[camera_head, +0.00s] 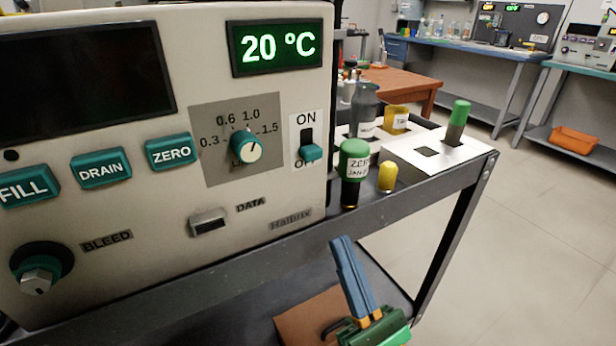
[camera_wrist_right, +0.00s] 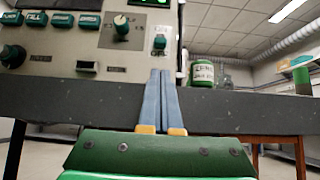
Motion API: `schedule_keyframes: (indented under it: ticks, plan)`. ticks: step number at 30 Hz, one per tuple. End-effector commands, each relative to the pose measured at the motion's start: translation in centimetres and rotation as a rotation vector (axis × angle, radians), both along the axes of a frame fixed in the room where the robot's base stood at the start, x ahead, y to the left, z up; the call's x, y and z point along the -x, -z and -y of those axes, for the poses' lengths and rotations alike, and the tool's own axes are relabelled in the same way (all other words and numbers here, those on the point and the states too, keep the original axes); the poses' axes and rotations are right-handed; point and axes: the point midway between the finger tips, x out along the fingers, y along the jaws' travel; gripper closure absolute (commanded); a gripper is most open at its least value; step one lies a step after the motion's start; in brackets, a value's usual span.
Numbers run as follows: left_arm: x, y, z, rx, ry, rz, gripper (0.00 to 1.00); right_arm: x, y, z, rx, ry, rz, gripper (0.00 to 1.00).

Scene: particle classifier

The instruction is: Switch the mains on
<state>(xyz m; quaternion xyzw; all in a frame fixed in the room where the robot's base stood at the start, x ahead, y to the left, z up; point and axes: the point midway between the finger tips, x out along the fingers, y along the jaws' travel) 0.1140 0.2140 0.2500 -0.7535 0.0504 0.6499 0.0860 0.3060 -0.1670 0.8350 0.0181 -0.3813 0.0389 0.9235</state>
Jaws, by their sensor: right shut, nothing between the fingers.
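The ON/OFF switch (camera_head: 307,152) is on the right side of the instrument's front panel (camera_head: 270,190). Its green lever is down, at OFF. The switch also shows in the wrist view (camera_wrist_right: 160,41), above my fingertips. My right gripper (camera_head: 343,243) is shut and empty, with its blue fingers together. It is below the switch and in front of the cart's edge, apart from the panel. In the wrist view the closed fingers (camera_wrist_right: 161,75) point up toward the panel. My left gripper is not in view.
A green-capped bottle (camera_head: 354,172) labelled ZERO and a small yellow-capped vial (camera_head: 387,177) stand right of the panel. A white holder plate (camera_head: 440,152) lies behind them. The display (camera_head: 278,47) reads 20 °C. The cart's front edge (camera_wrist_right: 100,112) runs below the panel.

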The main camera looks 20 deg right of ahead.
Motion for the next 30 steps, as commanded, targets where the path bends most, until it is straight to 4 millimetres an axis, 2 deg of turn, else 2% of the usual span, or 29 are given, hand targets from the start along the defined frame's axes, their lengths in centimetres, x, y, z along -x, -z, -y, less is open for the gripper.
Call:
schedule_keyframes:
  ticks: [5,8,15,21,30]
  plan:
    - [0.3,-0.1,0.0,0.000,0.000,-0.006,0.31,-0.1,-0.1,0.0,0.001,0.001,0.000,1.00]
    - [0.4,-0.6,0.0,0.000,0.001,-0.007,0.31,-0.6,-0.9,0.0,0.003,0.003,0.002,1.00]
    - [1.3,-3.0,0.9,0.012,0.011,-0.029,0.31,-3.9,-4.6,-0.3,0.001,0.004,0.005,1.00]
    - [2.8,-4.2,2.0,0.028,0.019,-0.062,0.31,-6.2,-6.6,-0.5,0.002,0.004,0.002,1.00]
    - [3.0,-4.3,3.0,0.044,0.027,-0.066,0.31,-7.1,-7.0,-0.6,0.004,0.002,-0.001,1.00]
